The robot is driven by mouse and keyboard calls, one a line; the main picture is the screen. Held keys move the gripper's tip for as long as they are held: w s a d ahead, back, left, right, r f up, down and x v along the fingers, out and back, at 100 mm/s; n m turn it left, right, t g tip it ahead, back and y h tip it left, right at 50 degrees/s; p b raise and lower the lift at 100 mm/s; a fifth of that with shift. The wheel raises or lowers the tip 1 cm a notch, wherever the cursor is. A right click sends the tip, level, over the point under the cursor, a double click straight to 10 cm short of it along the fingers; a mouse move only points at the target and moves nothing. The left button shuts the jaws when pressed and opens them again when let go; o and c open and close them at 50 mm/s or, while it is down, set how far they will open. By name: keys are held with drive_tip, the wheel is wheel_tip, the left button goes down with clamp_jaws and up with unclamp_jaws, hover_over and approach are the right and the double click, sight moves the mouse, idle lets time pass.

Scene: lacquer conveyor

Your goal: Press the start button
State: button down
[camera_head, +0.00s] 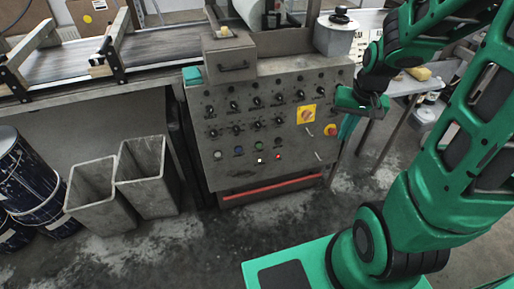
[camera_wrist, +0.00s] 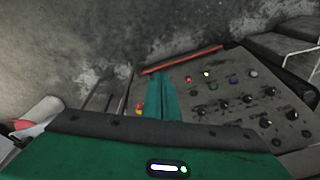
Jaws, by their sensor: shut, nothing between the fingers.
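The grey control panel (camera_head: 225,115) carries rows of black knobs and a lower row of buttons. A green button (camera_head: 257,147) sits between a blue button (camera_head: 238,151) and a dark one; no start label is readable. A white button (camera_head: 260,161) and a red button (camera_head: 278,157) are below. My gripper (camera_head: 348,127) is shut and empty at the panel's right edge, apart from the green button. In the wrist view the panel appears upside down, with the green button (camera_wrist: 213,86) right of my shut fingers (camera_wrist: 164,85). I cannot tell if the fingers touch the panel.
A red knob on a yellow plate (camera_head: 306,115) and a red mushroom button (camera_head: 330,130) are close to my gripper. A table (camera_head: 405,85) stands behind at right. A conveyor (camera_head: 75,60) and grey bins (camera_head: 148,175) are at left. The floor before the panel is clear.

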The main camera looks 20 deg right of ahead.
sight(259, 146)
drive_tip(key=w+a+f+m+t+y, duration=0.1)
drive_tip(key=w+a+f+m, duration=0.1)
drive_tip(key=w+a+f, duration=0.3)
drive_tip(key=w+a+f+m+t+y, duration=0.1)
drive_tip(key=w+a+f, duration=0.4)
drive_tip(key=f, duration=0.9)
drive_tip(key=w+a+f+m+t+y, duration=0.1)
drive_tip(key=w+a+f+m+t, duration=0.1)
drive_tip(key=w+a+f, duration=0.4)
wheel_tip(259, 146, down, 4)
drive_tip(key=shift+w+r+m+t+y, duration=0.2)
drive_tip(key=shift+w+m+t+y, duration=0.25)
drive_tip(key=shift+t, duration=0.25)
drive_tip(key=shift+w+a, duration=0.1)
drive_tip(key=shift+w, duration=0.05)
drive_tip(key=shift+w+f, duration=0.25)
drive_tip(key=shift+w, duration=1.15)
drive_tip(key=shift+w+f, duration=0.25)
drive_tip(key=shift+w, duration=1.15)
drive_tip(key=shift+w+f, duration=0.25)
drive_tip(key=shift+w, duration=1.15)
drive_tip(key=shift+w, duration=0.1)
drive_tip(key=shift+w, duration=0.3)
